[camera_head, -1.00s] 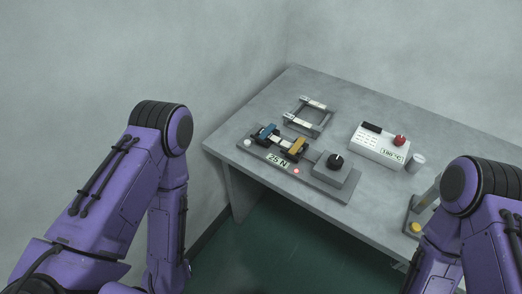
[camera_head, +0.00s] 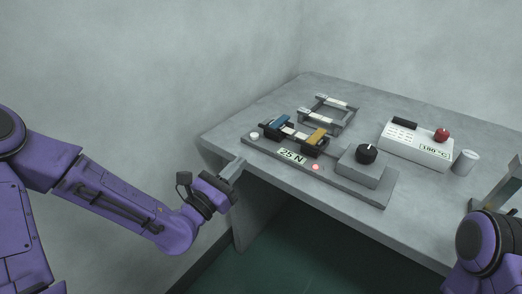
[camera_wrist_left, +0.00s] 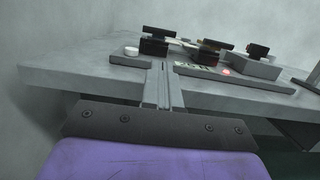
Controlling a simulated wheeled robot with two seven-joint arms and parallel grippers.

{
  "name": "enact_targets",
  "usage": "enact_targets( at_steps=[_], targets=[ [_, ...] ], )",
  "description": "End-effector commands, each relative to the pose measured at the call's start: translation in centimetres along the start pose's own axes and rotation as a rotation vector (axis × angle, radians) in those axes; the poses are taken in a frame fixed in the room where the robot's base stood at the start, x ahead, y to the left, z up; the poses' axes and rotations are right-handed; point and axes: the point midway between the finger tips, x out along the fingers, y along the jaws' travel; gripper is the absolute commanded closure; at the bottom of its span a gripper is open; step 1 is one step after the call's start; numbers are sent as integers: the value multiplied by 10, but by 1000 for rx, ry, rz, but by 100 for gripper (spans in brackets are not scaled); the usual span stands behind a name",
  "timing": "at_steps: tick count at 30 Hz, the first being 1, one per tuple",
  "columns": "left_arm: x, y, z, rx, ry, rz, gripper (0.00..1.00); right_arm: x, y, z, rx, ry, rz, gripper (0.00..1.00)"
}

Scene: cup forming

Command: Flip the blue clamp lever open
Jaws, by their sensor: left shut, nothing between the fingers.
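The blue clamp lever (camera_head: 281,120) lies on the left clamp of the grey fixture plate (camera_head: 375,193), beside a yellow lever (camera_head: 317,136) on the right clamp. Both levers look lowered onto their black clamps. My left gripper (camera_head: 238,163) is shut and empty at the table's front left edge, apart from the fixture and to the left of the blue lever. In the left wrist view its fingers (camera_wrist_left: 163,72) point at the plate, below a dark clamp (camera_wrist_left: 153,47). The lever's colour cannot be made out there.
A round white button (camera_head: 254,135), a "25 N" display (camera_head: 292,155), a lit red light (camera_head: 315,167) and a black knob (camera_head: 367,154) are on the fixture. Behind stands a grey frame (camera_head: 349,118). A white box (camera_head: 415,147) reading 180 °C and a cup (camera_head: 466,162) are right.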

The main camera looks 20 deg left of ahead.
Motion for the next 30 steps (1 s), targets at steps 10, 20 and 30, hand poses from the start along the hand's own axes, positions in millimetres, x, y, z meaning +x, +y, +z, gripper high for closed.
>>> enact_targets(
  at_steps=[10, 20, 30],
  targets=[
    [19, 0, 0, 8, 4, -2, 100, -2, 0, -1, 0, 0, 0, 27],
    [82, -1, -1, 9, 6, -2, 100, -6, 1, -3, 0, 0, 0, 27],
    [100, 0, -2, 4, 6, 0, 100, -7, 1, -3, 0, 0, 0, 27]
  ],
)
